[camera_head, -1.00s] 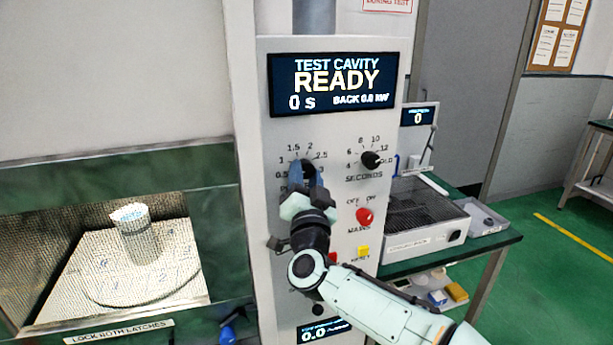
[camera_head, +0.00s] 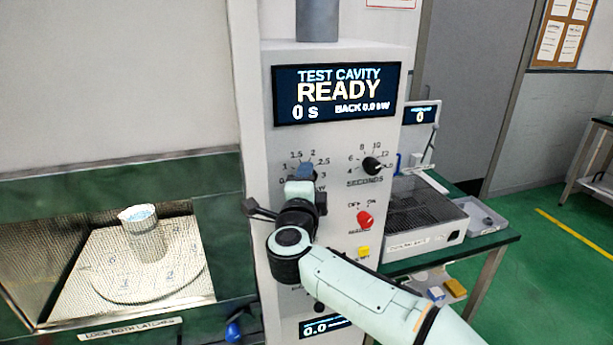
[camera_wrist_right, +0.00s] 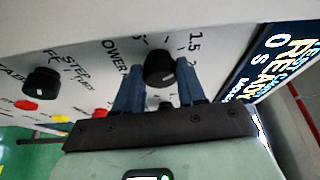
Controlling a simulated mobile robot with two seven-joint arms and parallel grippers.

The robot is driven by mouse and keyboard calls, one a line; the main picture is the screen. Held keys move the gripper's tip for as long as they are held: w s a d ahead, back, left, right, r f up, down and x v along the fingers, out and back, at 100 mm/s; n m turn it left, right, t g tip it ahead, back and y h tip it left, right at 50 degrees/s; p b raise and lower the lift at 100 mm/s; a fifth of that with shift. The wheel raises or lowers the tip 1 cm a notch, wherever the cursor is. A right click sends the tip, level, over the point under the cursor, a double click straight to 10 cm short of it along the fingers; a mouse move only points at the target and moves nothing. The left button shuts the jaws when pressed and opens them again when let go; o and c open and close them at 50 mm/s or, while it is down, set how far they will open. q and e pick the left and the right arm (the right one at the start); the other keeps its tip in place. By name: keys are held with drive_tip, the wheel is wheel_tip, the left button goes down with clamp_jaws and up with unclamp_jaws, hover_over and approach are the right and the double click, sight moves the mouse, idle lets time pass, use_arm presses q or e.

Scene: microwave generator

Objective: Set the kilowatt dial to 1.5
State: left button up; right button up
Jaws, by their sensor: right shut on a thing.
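The kilowatt dial (camera_wrist_right: 158,68) is a round black knob on the pale panel, with 1.5 and 2 printed beside it in the right wrist view. My right gripper (camera_wrist_right: 160,66) has a blue finger on each side of the knob and is shut on it. In the head view my right gripper (camera_head: 305,171) covers the dial, with 1.5, 2, 2.5 and 3 showing around it. I cannot tell exactly where the dial's pointer sits. The display (camera_head: 336,93) reads TEST CAVITY READY, 0 s. My left gripper is in neither view.
The seconds dial (camera_head: 372,166) is right of the kilowatt dial. Below it are a red mains knob (camera_head: 365,219) and a yellow button (camera_head: 363,252). The lit cavity at left holds a beaker (camera_head: 143,236). A green bench (camera_head: 455,247) stands at right.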

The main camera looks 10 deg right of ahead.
drive_tip(key=shift+r+m+g+y+p, duration=0.15)
drive_tip(key=shift+m+g+y+p, duration=0.25)
drive_tip(key=shift+m, duration=0.7)
drive_tip(key=o, duration=1.1)
drive_tip(key=shift+s, duration=0.1)
drive_tip(key=b+v, duration=0.2)
drive_tip(key=v, duration=1.1)
drive_tip(key=shift+s+a, duration=0.1)
drive_tip(key=shift+a, duration=0.05)
